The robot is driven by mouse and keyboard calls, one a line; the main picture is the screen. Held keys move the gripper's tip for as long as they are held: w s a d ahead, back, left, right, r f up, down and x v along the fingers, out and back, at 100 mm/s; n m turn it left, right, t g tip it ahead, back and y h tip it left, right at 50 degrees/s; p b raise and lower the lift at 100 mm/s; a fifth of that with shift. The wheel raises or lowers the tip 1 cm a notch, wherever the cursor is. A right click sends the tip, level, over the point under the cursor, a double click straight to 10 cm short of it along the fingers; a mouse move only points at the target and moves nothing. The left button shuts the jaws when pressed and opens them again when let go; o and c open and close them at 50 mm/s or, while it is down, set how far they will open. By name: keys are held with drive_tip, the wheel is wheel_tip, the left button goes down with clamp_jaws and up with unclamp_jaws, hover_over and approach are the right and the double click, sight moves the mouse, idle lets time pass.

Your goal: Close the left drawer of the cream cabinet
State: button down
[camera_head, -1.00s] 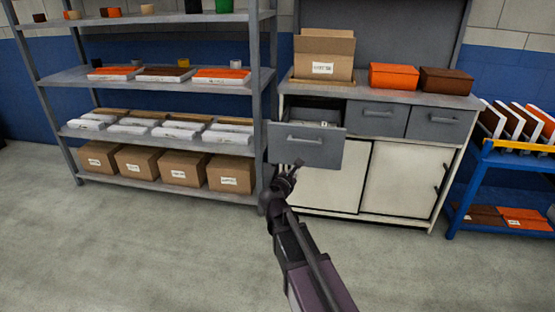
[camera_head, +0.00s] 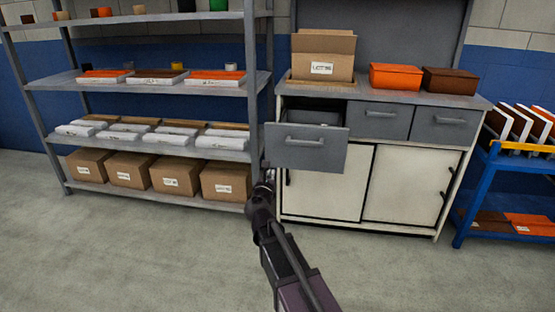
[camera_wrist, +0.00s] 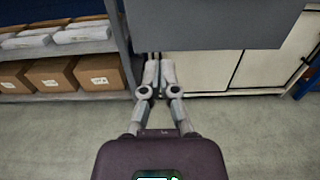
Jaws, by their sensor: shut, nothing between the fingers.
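The cream cabinet (camera_head: 315,185) stands at the back with a row of grey drawers under its worktop. Its left drawer (camera_head: 307,155) is pulled out toward me, with a bar handle on its grey front. In the wrist view the drawer (camera_wrist: 215,30) spans the top as a grey panel just beyond and above my fingertips. My gripper (camera_wrist: 157,66) is shut and empty, its fingers together, near the lower edge of the drawer. In the head view my gripper is mostly hidden behind my own wrist, below the drawer's left corner. I cannot tell whether it touches the drawer.
A grey shelf rack (camera_head: 150,150) with boxes stands close on the left. Two shut drawers, including the middle one (camera_head: 378,120), are to the right. An open cardboard box (camera_head: 322,58) sits on the worktop. A blue cart (camera_head: 480,195) is at far right. The floor in front is clear.

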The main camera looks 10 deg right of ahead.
sight(280, 152)
drive_tip(key=shift+w, duration=0.15)
drive_tip(key=x, duration=1.3)
drive_tip(key=shift+w+d, duration=0.15)
drive_tip(key=shift+w, duration=0.15)
drive_tip(key=shift+w, duration=0.1)
